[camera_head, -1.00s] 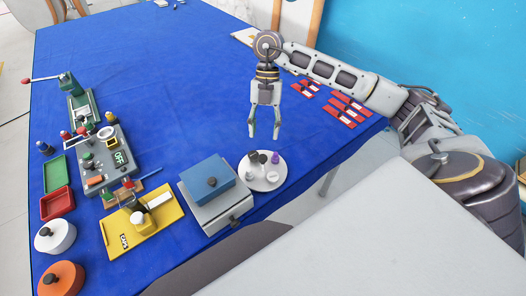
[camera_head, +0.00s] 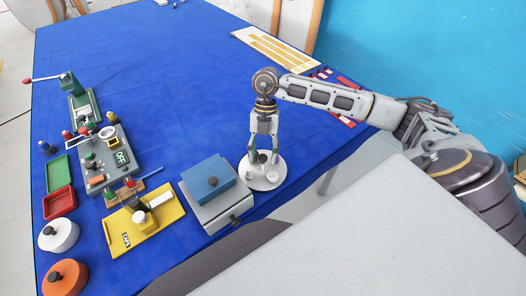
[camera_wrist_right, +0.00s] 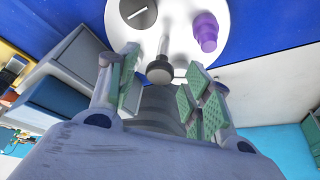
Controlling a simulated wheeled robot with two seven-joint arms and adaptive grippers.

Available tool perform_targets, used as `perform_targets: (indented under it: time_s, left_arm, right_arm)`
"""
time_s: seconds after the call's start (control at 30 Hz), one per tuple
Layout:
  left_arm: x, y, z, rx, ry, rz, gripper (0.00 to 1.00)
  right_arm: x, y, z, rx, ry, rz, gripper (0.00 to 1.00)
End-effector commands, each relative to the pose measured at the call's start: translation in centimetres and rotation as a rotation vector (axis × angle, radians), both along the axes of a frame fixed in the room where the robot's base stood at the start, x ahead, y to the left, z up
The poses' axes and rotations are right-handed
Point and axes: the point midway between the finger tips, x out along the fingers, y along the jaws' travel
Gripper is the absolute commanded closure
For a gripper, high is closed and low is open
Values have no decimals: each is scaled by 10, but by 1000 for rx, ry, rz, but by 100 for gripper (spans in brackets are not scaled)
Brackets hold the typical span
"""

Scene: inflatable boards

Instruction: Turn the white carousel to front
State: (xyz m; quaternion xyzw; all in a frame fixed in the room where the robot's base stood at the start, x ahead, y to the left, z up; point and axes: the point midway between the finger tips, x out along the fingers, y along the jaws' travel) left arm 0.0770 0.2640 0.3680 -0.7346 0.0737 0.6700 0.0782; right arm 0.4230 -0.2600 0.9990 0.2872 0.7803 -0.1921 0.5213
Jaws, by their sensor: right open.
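The white carousel (camera_head: 261,187) is a round plate near the table's front edge, right of the blue-topped grey box. My right gripper (camera_head: 263,157) points down over it, its open fingers hiding part of its top. In the right wrist view the carousel (camera_wrist_right: 183,48) shows at the top, with a dark-tipped central knob (camera_wrist_right: 160,71), a purple piece (camera_wrist_right: 206,31) and a black slotted disc (camera_wrist_right: 138,12). The knob appears between the open fingers of my right gripper (camera_wrist_right: 163,83). I cannot tell whether they touch it. My left gripper is out of view.
The grey box with its blue top (camera_head: 210,180) stands close left of the carousel. A yellow board (camera_head: 120,232) and a grey control panel (camera_head: 103,160) lie farther left. Red-and-white pieces (camera_head: 345,82) lie behind my right arm. The middle of the blue table is clear.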

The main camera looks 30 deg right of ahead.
Motion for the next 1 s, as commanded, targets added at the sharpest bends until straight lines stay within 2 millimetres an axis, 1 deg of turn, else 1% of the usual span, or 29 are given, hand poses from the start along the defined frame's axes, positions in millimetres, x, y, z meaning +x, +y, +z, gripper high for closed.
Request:
perform_targets:
  time_s: [0.13,0.17,0.53,1.0]
  left_arm:
    - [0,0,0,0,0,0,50]
    - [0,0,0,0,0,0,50]
    - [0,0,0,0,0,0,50]
    - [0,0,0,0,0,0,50]
  right_arm:
    - [0,0,0,0,0,0,50]
    - [0,0,0,0,0,0,52]
    - [0,0,0,0,0,0,99]
    - [0,0,0,0,0,-18,100]
